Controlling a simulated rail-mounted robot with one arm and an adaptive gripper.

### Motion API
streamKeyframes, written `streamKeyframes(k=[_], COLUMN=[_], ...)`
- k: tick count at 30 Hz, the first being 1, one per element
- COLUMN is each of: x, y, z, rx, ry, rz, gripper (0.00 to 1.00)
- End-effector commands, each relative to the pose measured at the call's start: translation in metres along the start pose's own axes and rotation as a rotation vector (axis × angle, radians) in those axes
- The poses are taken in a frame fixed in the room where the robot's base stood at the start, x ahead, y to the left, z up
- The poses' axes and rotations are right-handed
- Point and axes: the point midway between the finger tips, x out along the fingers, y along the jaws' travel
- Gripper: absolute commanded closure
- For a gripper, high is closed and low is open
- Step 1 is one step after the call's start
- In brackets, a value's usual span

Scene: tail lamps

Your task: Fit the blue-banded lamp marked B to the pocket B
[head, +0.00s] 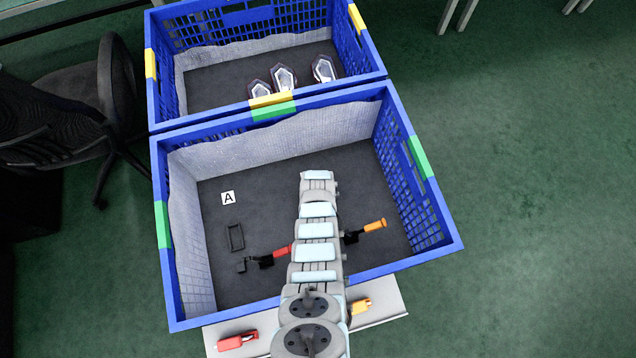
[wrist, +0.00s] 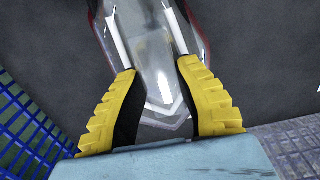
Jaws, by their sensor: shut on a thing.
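In the wrist view my gripper (wrist: 158,78) has its yellow-backed fingers shut on a clear lamp (wrist: 153,45). The lamp has white strips on both sides and a dark red edge, and its pointed end lies between the fingers. No blue band or letter B shows on it. In the head view my arm reaches over the front blue crate (head: 301,287) and hides the gripper and the held lamp. A label A (head: 227,197) lies on that crate's dark floor, with a black rectangular frame (head: 236,237) below it. No label B is visible; my arm covers part of the floor.
The rear blue crate (head: 367,40) holds three lamps (head: 285,77). In the front crate, a red-ended part (head: 281,252) and an orange-ended part (head: 375,225) lie either side of my arm.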

Motion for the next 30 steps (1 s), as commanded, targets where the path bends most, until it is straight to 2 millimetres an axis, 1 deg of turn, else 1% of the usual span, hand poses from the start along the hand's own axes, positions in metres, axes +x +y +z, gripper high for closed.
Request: streamKeyframes(k=[22,30], x=[0.022,0.021], y=[0.000,0.000], z=[0.000,0.000], rx=[0.000,0.000], ry=[0.001,0.001], rz=[0.000,0.000], gripper=[1.00,1.00])
